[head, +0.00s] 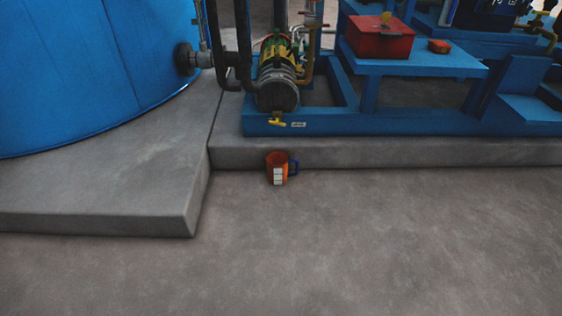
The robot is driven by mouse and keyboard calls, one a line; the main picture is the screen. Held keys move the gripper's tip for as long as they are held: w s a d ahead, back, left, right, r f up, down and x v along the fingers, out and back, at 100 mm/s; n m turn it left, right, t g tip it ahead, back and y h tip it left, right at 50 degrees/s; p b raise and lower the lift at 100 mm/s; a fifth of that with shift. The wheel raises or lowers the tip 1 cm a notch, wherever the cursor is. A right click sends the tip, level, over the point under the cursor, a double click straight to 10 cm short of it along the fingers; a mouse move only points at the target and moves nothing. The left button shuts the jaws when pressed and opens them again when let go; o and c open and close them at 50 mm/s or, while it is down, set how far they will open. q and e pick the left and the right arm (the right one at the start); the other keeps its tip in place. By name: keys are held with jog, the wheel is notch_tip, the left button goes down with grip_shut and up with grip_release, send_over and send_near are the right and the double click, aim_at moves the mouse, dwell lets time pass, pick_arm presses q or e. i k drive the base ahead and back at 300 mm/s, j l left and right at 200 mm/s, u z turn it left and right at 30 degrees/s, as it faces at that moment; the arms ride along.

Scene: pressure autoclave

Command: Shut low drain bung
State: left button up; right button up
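A small yellow handle (277,121) sits low at the front of the pump-like machine, just above the edge of the blue frame. It may be the low drain bung; I cannot tell at this size whether it is open or shut. The machine (277,92) has a dark round end and a green and yellow body behind it. An orange cup (276,168) with a blue handle and a white label stands on the floor below the yellow handle, against the plinth. Neither of my grippers is in view.
A large blue tank (85,65) stands on a raised concrete slab (120,185) at the left. A blue skid frame (400,124) rests on a low plinth. A red box (379,38) sits on its blue table. The floor (370,245) in front is clear.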

aim_at(276, 122)
jog(key=i+u, duration=0.35)
jog(key=i+l+u, duration=0.55)
jog(key=i+u, duration=0.15)
jog(key=i, duration=0.15)
